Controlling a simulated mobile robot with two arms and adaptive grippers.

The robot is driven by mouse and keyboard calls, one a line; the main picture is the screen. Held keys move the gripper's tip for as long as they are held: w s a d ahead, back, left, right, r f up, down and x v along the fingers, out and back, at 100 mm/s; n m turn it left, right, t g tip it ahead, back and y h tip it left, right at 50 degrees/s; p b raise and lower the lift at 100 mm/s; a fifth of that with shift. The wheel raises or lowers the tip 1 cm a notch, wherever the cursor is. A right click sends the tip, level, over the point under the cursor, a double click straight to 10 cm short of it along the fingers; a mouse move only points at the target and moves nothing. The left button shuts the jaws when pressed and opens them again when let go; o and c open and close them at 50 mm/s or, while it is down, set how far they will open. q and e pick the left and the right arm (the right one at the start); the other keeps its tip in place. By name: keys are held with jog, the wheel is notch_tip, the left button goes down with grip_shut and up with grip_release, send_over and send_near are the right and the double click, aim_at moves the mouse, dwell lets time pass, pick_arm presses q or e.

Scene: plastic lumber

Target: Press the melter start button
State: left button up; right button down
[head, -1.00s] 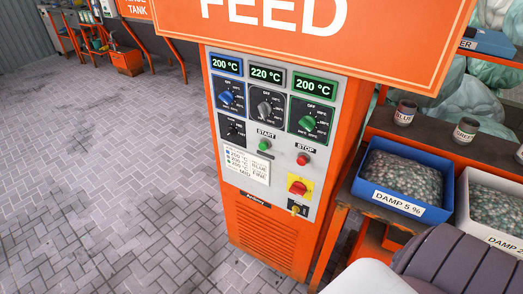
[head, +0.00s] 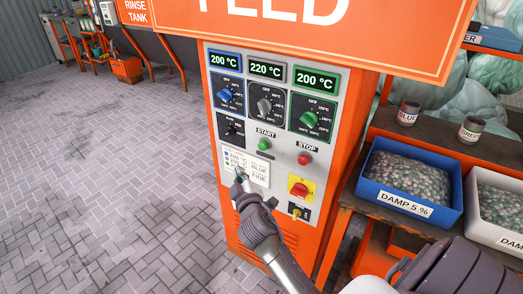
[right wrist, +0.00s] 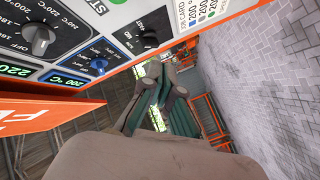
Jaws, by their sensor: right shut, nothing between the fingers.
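The green start button (head: 264,144) sits on the grey melter panel under a START label, left of the red stop button (head: 304,159). My right gripper (head: 240,177) is shut and empty. In the head view its tips overlap the lower left of the job card (head: 257,174), below and left of the start button; I cannot tell whether they touch the panel. In the right wrist view the shut fingers (right wrist: 164,88) show beside the panel, with the blue knob (right wrist: 98,66) and black speed dial (right wrist: 145,37) near. I cannot make out the start button there. My left gripper is not in view.
Three temperature knobs and displays (head: 265,71) are above the buttons. A red-yellow switch (head: 300,188) and a key switch (head: 299,210) are below. The orange FEED sign (head: 400,30) overhangs the panel. Pellet bins (head: 405,208) stand right; the paved floor left is clear.

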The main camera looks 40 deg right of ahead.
aim_at(263, 145)
jog(key=shift+d+r, duration=0.15)
jog(key=shift+r, duration=0.4)
jog(key=w+d, duration=0.3)
jog(key=d, duration=0.5)
jog(key=shift+w+p, duration=0.2)
jog(key=shift+p, duration=0.1)
jog(key=shift+d, duration=0.2)
dwell(1.0)
jog(key=shift+w+d, duration=0.15)
jog(key=shift+d, duration=0.1)
jog(key=shift+w+d, duration=0.2)
jog(key=shift+d, duration=0.3)
dwell(1.0)
jog(key=shift+a, duration=0.1)
jog(key=shift+s+a, duration=0.35)
jog(key=shift+a, duration=0.4)
